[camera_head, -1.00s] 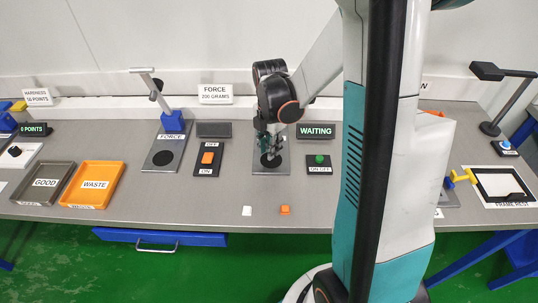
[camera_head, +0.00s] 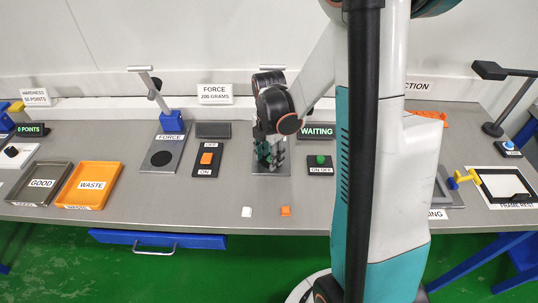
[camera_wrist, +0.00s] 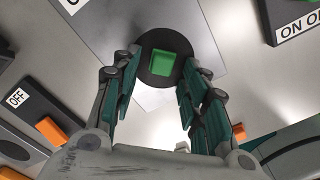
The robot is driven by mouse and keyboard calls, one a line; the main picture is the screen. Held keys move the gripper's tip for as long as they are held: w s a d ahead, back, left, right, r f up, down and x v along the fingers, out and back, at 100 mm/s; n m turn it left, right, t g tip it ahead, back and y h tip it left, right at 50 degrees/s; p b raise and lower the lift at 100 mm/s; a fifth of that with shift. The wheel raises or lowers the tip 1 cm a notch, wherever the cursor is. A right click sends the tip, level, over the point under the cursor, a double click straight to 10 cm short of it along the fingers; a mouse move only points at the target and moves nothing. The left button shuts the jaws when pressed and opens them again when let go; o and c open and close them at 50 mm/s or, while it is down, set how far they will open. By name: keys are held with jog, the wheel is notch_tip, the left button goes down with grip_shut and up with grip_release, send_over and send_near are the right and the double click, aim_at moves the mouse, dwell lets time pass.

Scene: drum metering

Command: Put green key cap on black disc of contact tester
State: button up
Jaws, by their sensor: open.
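The green key cap (camera_wrist: 163,66) shows in the wrist view within the outline of the black disc (camera_wrist: 152,42) of the contact tester (camera_wrist: 205,45), near its middle. It appears to rest on the disc. My gripper (camera_wrist: 158,88) is open, its fingers apart on either side of the cap, with visible gaps. In the head view my gripper (camera_head: 269,158) is low over the grey tester plate (camera_head: 271,171) and hides the disc and cap.
A switch box with a green button (camera_head: 320,160) stands right of the tester, and an ON/OFF switch box (camera_head: 206,160) stands left. A white cap (camera_head: 247,212) and an orange cap (camera_head: 285,211) lie near the front edge. The WAITING display (camera_head: 317,132) stands behind.

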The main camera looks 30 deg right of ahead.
notch_tip(320, 180, up, 8)
jog(key=p, duration=0.3)
jog(key=shift+f, duration=0.1)
dwell(0.3)
